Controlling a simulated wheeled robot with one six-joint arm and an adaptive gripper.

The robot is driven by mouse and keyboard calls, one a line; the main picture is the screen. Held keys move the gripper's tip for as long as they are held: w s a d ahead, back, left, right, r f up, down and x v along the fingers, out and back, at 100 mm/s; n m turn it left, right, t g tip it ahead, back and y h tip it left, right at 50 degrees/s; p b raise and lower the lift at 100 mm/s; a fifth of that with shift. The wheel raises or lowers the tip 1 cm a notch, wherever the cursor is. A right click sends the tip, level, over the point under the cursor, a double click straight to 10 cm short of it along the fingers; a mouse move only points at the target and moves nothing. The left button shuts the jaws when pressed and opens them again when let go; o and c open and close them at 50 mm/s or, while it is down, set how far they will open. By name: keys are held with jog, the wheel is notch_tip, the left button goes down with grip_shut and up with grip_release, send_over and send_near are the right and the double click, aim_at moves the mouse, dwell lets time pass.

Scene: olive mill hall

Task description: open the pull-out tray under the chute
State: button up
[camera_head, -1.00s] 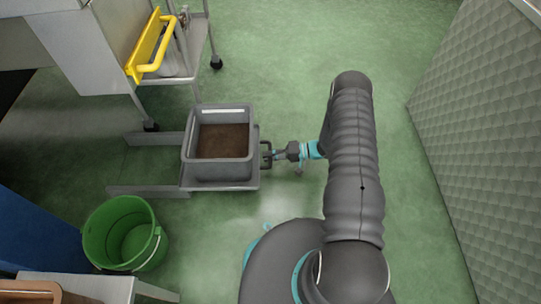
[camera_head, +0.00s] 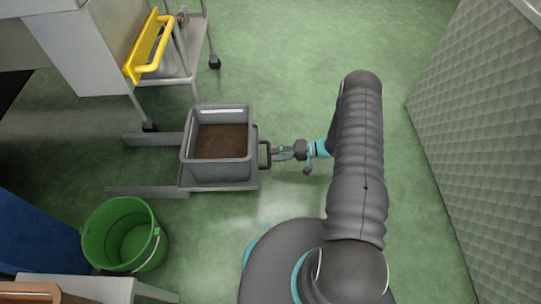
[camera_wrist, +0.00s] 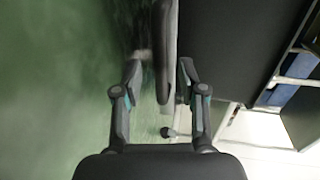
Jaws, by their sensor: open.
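The pull-out tray (camera_head: 218,186) is a flat grey platform at the right end of two low rails (camera_head: 148,191), standing out over the open floor. It carries a grey bin (camera_head: 188,160) with brown material inside. A dark handle (camera_head: 265,154) sticks out from the tray's right side. My gripper (camera_head: 272,154) is open just right of the handle, its fingers pointing left at it. In the wrist view the dark handle (camera_wrist: 167,50) stands between and ahead of the two spread fingers of my gripper (camera_wrist: 159,75). Whether a finger touches it, I cannot tell.
A metal housing, possibly the chute (camera_head: 75,50), and a frame with a yellow handle (camera_head: 155,52) stand at upper left. A green bucket (camera_head: 125,235) stands on the floor at lower left. A quilted grey panel (camera_head: 485,140) bounds the right. Green floor is clear above the arm.

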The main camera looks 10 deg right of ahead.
jog(key=v, duration=0.8)
jog(key=shift+d, duration=0.4)
